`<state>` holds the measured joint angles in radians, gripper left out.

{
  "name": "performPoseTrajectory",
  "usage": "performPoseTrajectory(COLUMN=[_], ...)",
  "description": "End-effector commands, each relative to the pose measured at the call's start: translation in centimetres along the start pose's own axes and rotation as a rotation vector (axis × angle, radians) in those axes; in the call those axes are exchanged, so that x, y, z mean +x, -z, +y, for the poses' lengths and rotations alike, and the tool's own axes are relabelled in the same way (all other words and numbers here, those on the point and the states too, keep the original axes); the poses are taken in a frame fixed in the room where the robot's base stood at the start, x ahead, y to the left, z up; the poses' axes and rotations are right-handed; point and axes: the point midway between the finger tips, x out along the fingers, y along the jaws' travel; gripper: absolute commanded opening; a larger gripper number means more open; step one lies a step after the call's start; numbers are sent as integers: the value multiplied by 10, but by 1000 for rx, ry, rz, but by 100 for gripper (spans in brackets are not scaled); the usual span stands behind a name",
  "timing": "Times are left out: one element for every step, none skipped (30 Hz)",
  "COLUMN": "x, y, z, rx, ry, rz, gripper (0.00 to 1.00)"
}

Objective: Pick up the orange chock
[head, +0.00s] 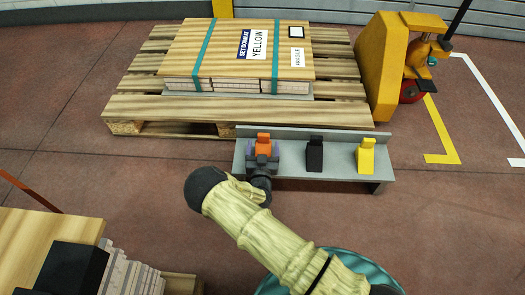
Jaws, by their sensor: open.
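The orange chock (263,141) is on the grey shelf rack (290,156), at its left end. My gripper (262,156) is open and sits at the orange chock, in front of its lower part. The chock's top shows above the jaws, and its lower part is mostly hidden. I cannot tell whether the jaws touch it. A black chock (315,155) stands in the middle of the rack and a yellow chock (366,156) stands near its right end, each apart from the others.
Behind the rack is a wooden pallet (180,107) with a strapped, labelled stack (224,50). A yellow pallet jack (385,65) stands at the right of it. Another wooden stack (40,232) with a black block (72,270) is at the lower left. The floor at right is clear.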

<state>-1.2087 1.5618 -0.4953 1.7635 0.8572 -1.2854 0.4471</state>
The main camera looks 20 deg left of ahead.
Motion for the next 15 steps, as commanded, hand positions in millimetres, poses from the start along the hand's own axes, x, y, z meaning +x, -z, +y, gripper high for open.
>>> performPoseTrajectory(x=[0, 0, 0, 0, 0, 0, 0, 0, 0, 0, 0, -1, -1, -1, -1], y=[0, 0, 0, 0, 0, 0, 0, 0, 0, 0, 0, 0, 0, 0, 0], z=[0, 0, 0, 0, 0, 0, 0, 0, 0, 0, 0, 0, 0, 0, 0], rx=[0, 0, 0, 0, 0, 0, 0, 0, 0, 0, 0, 0, 0, 0, 0], ry=[0, 0, 0, 0, 0, 0, 0, 0, 0, 0, 0, 0, 0, 0, 1], rz=[0, 0, 0, 0, 0, 0, 0, 0, 0, 0, 0, 0, 0, 0, 0], gripper=[80, 80, 80, 80, 80, 80, 80, 80, 76, 70, 64, 56, 51, 45, 37])
